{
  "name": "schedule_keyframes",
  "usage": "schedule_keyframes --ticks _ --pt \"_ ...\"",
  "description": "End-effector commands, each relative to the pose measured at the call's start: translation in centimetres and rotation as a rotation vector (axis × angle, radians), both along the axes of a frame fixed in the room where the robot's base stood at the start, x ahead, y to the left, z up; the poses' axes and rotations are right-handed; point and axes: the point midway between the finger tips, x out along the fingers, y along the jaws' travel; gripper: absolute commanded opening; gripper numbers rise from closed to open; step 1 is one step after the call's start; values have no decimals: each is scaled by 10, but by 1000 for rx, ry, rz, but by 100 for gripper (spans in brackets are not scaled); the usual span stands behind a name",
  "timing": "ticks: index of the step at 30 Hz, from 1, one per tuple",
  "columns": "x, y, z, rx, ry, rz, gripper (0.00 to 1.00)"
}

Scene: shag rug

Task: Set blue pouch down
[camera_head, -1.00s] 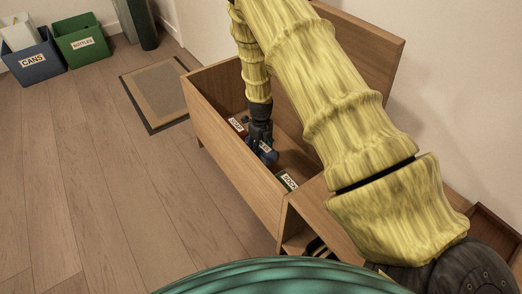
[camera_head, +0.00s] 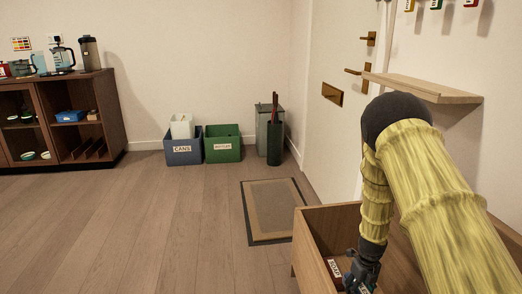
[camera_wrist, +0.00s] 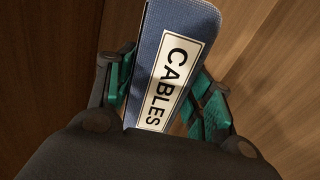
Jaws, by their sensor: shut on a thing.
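The blue pouch (camera_wrist: 150,38) has a white label reading CABLES and fills the middle of the wrist view. My gripper (camera_wrist: 165,85) is shut on it, with a green finger on each side. In the head view my gripper (camera_head: 363,272) points down inside the open wooden chest (camera_head: 318,217) at the bottom right. The pouch is mostly hidden there, and I cannot tell whether it touches the chest floor.
A doormat (camera_head: 270,210) lies beyond the chest. A blue CANS bin (camera_head: 183,151), a green bin (camera_head: 222,149) and a dark umbrella stand (camera_head: 274,143) stand by the wall. A shelf cabinet (camera_head: 95,112) is at the left. The floor between is clear.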

Motion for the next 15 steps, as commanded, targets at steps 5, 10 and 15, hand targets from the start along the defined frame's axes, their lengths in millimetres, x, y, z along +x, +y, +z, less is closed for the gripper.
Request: schedule_keyframes --ticks 5,10,15 --pt "0 0 24 0 0 0 24" --pt "0 0 40 0 0 0 24" --pt "0 0 57 0 0 0 24"
